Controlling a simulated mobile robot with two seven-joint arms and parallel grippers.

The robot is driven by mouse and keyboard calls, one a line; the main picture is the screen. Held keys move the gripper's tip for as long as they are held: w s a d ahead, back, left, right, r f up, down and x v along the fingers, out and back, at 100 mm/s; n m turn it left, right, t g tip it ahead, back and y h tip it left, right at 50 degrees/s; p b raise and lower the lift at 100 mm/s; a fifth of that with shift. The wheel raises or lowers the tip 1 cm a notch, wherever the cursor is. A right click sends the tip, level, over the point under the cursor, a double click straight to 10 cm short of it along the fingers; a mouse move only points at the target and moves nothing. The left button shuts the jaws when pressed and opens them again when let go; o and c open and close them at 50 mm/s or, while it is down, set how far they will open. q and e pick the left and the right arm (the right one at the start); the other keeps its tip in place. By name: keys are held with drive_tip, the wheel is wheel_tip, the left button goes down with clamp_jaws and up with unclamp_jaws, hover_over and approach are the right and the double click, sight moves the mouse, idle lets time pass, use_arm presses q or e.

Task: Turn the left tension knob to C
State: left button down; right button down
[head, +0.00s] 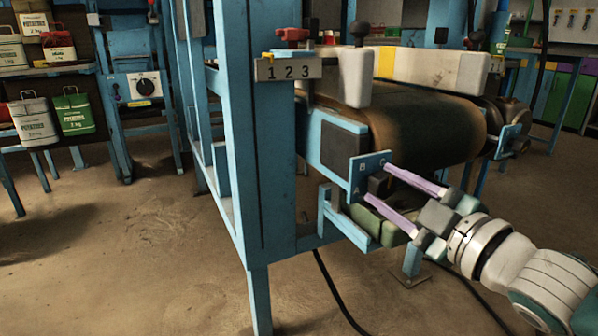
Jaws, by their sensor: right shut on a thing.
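The left tension knob (377,186) is a small dark block in front of a blue plate (358,168) at the near end of the conveyor. The plate carries the letters A, B and C: A at lower left, B at upper left, C at upper right. My right gripper (379,182) comes in from the lower right. Its two long purple fingers lie either side of the knob and are shut on it, one tip by C, the other by A. The fingers partly cover the knob, so I cannot tell which letter it points to. My left gripper is out of view.
The conveyor belt (425,128) and its white guide rail (430,66) lie above the plate. A blue post (262,150) with a 1 2 3 plate (288,71) stands to the left. A black cable (335,292) runs over the floor.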

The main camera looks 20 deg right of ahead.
drive_tip(key=m+p, duration=0.1)
drive_tip(key=m, duration=0.2)
drive_tip(key=shift+r+m, duration=0.1)
drive_tip(key=shift+m, duration=0.2)
drive_tip(key=shift+m+p, duration=0.75)
drive_tip(key=shift+m, duration=0.65)
drive_tip(key=shift+c, duration=1.7)
unclamp_jaws()
drive_tip(key=shift+s, duration=0.3)
drive_tip(key=s+p, duration=0.3)
drive_tip(key=s, duration=0.6)
drive_tip(key=shift+s+d, duration=0.2)
drive_tip(key=shift+d, duration=0.2)
